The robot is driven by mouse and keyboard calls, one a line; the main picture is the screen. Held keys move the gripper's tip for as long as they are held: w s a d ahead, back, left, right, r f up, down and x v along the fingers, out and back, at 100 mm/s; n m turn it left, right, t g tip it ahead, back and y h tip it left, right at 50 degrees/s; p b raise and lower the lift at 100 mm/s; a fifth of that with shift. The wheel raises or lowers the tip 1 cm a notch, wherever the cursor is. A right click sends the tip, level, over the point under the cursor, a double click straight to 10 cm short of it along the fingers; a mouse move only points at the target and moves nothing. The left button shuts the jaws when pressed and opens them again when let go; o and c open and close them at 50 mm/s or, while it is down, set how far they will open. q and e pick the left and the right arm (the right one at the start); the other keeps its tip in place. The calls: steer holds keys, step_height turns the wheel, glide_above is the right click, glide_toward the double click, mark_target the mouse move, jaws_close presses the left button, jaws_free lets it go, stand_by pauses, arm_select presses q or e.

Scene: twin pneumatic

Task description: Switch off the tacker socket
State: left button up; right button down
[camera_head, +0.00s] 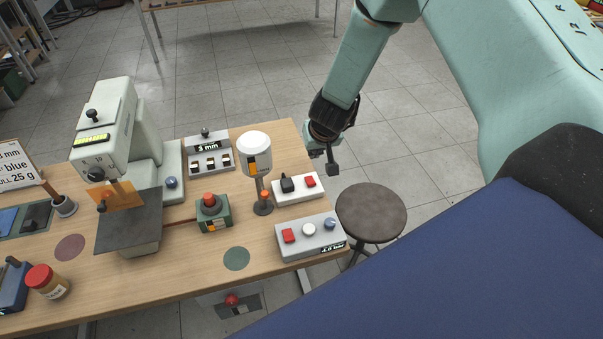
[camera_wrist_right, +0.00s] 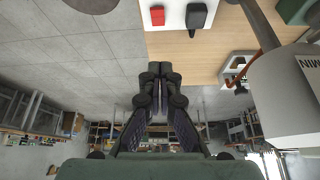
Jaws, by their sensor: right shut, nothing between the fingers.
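A white socket strip (camera_head: 299,195) lies near the right edge of the wooden table, with a black plug (camera_head: 287,184) and a red switch (camera_head: 310,181) on it. In the right wrist view the strip's red switch (camera_wrist_right: 157,15) and black plug (camera_wrist_right: 197,17) show at the top. I see no lettering naming it. My right gripper (camera_head: 325,158) is shut and empty, just beyond the table's right edge, above and apart from the strip. Its shut fingers also show in the right wrist view (camera_wrist_right: 160,68). My left gripper is not in view.
A grey box (camera_head: 310,246) with a red button, white button and blue knob sits in front of the strip. A white-headed post (camera_head: 254,141) stands left of it. A round stool (camera_head: 371,211) stands right of the table. A pale machine (camera_head: 105,130) is at left.

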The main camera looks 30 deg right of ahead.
steer(key=n+b, duration=0.1)
steer(key=b, duration=0.1)
glide_above(309, 183)
steer(key=f, duration=0.9)
steer(key=shift+a+f, duration=0.2)
steer(key=shift+f, duration=0.15)
steer(key=shift+s+f+b, duration=0.25)
steer(key=shift+f+b, duration=0.4)
steer(key=shift+b, duration=0.5)
steer(key=shift+s+f+b, duration=0.45)
steer(key=shift+f+b, duration=0.25)
steer(key=shift+b, duration=0.25)
steer(key=shift+a+f+b, duration=0.1)
steer(key=shift+f+b, duration=0.2)
steer(key=shift+b, duration=0.05)
steer(key=shift+s, duration=0.1)
